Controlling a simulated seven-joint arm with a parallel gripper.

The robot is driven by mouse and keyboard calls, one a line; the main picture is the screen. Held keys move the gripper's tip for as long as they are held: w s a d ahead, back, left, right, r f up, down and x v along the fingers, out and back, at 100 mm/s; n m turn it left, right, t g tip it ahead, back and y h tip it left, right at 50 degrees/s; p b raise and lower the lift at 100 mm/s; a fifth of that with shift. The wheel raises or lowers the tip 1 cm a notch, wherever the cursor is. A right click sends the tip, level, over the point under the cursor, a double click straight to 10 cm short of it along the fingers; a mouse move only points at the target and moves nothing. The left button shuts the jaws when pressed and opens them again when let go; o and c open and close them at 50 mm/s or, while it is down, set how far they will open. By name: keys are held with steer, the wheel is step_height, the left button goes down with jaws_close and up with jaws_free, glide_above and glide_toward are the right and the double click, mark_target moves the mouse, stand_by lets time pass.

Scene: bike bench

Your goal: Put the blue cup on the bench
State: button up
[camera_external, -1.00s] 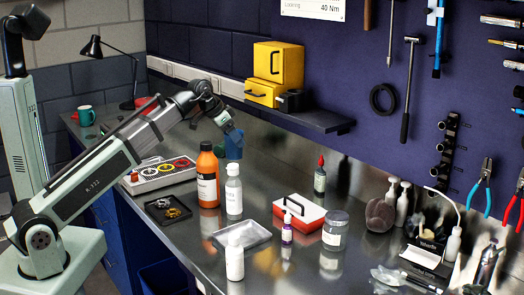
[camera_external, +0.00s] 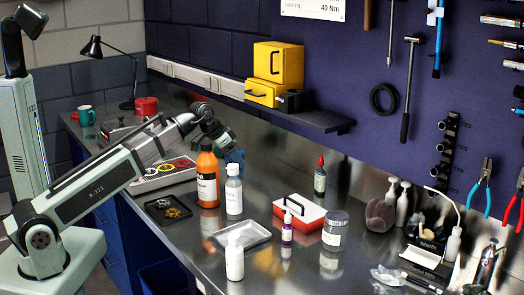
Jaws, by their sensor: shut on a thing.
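The blue cup (camera_external: 237,158) is low over the steel bench (camera_external: 275,185), behind the orange and white bottles in the camera's view. My gripper (camera_external: 229,146) reaches down onto it and is shut on it. The gripper covers the cup's upper part and the bottles hide some of its lower part. I cannot tell whether the cup's base touches the bench.
An orange bottle (camera_external: 207,178) and a white bottle (camera_external: 234,192) stand just in front of the cup. A tray with coloured rings (camera_external: 165,172) lies to the left. A yellow cabinet (camera_external: 278,66) sits on the shelf (camera_external: 310,118) behind.

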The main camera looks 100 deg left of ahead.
steer(key=shift+f, duration=1.5)
steer(key=shift+f, duration=0.15)
steer(key=o, duration=1)
steer(key=v, duration=1.2)
